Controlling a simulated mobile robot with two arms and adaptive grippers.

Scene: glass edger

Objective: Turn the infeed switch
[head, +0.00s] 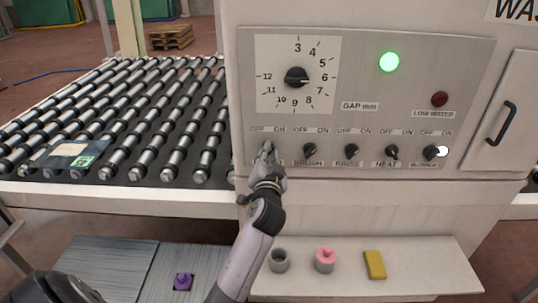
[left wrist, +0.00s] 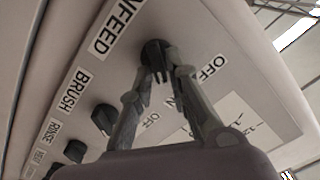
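The infeed switch is a black knob at the left end of the row of switches. In the left wrist view the infeed switch (left wrist: 153,50) shows beside its INFEED label (left wrist: 116,24). My left gripper (head: 267,152) is at this knob in the head view and hides most of it and its label. In the left wrist view the two fingers of my left gripper (left wrist: 158,72) close in on the knob from both sides, with the tips against it. Which way the knob points is hard to tell. My right gripper is in neither view.
The brush switch (head: 310,149) is close to the right, then rinse (head: 351,151), heat (head: 391,152) and blower (head: 431,153). A gap dial (head: 297,77) and a lit green lamp (head: 389,62) are above. A roller conveyor (head: 110,125) lies left; a shelf (head: 420,262) juts out below.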

